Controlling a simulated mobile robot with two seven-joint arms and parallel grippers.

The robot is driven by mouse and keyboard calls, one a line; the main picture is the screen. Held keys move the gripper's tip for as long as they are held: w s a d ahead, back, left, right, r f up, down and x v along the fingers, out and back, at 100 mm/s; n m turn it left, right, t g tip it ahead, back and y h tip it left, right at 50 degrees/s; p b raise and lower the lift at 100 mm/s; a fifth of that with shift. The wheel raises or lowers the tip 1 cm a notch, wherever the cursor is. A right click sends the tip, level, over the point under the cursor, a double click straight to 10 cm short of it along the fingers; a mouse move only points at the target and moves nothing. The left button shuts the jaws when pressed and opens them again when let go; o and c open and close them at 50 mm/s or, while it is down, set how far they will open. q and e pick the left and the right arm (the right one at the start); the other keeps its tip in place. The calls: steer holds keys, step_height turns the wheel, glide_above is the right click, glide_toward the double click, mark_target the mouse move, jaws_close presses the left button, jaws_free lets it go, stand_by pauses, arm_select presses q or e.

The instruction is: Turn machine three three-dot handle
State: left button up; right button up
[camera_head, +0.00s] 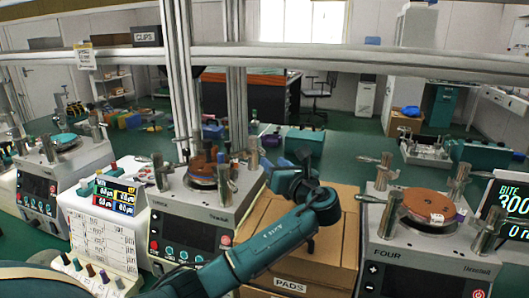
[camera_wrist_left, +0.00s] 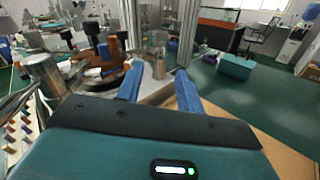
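Machine three (camera_head: 190,225) is a light grey lapping machine with a dark front panel, left of centre in the head view. Metal clamp posts with side handles stand around its top, including a right post (camera_head: 253,160) and a left post (camera_head: 163,172). Brown and dark pieces (camera_head: 203,162) sit on its plate. I cannot make out dots on any handle. My left gripper (camera_head: 294,160) is right of the machine, above the boxes. In the left wrist view its blue fingers (camera_wrist_left: 159,82) are apart and empty, with a post (camera_wrist_left: 158,66) beyond them. My right gripper is not in view.
Cardboard boxes (camera_head: 335,250) marked PADS lie between machine three and machine four (camera_head: 425,255). Metal uprights (camera_head: 180,70) rise behind machine three.

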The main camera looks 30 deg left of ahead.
mark_target(265, 154)
arm_select(q)
steer(key=x, duration=0.7)
steer(key=shift+p, duration=0.3)
steer(key=shift+c, duration=0.6)
jaws_close()
